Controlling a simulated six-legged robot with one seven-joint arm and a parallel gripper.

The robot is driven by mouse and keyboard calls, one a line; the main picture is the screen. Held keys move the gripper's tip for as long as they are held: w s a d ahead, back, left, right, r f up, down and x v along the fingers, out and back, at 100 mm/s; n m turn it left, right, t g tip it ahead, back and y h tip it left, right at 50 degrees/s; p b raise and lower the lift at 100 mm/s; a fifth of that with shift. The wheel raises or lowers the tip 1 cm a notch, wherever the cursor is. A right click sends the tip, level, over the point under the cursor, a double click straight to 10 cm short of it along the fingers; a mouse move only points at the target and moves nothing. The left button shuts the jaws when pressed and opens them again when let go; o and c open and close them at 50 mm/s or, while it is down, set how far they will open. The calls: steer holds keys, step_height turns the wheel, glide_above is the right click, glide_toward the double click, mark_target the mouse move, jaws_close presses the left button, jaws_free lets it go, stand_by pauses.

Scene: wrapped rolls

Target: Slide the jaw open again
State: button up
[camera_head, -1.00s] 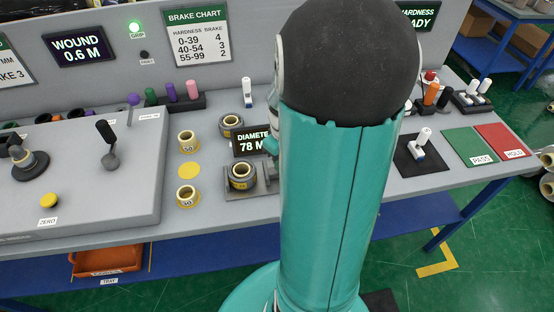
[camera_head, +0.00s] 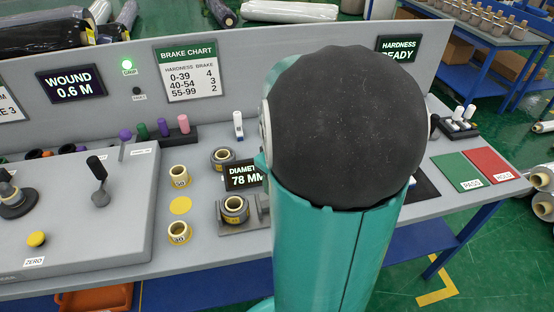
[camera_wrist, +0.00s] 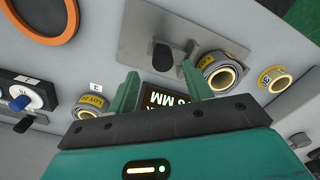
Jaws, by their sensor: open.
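The diameter gauge's metal plate (camera_head: 254,226) is on the bench, partly hidden by my arm in the head view. A dark roll with a yellow core (camera_head: 233,209) sits at its left end. In the wrist view, a black knob (camera_wrist: 163,56) and an upright metal jaw (camera_wrist: 189,52) stand on the plate (camera_wrist: 135,40). The roll (camera_wrist: 222,76) is close beside the jaw; I cannot tell if they touch. My gripper (camera_wrist: 160,84) is open and empty, its green fingers apart, with the knob beyond the fingertips. The head view hides my fingers.
The diameter display (camera_head: 243,176) reads 78 and shows between my fingers in the wrist view. Small yellow rolls (camera_head: 179,232) stand to the left, beside the console (camera_head: 75,225). Green PASS (camera_head: 456,171) and red HOLD (camera_head: 490,164) pads lie right.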

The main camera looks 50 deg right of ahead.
step_height(320, 180, up, 8)
steer(key=shift+r, duration=0.2)
stand_by(0.5)
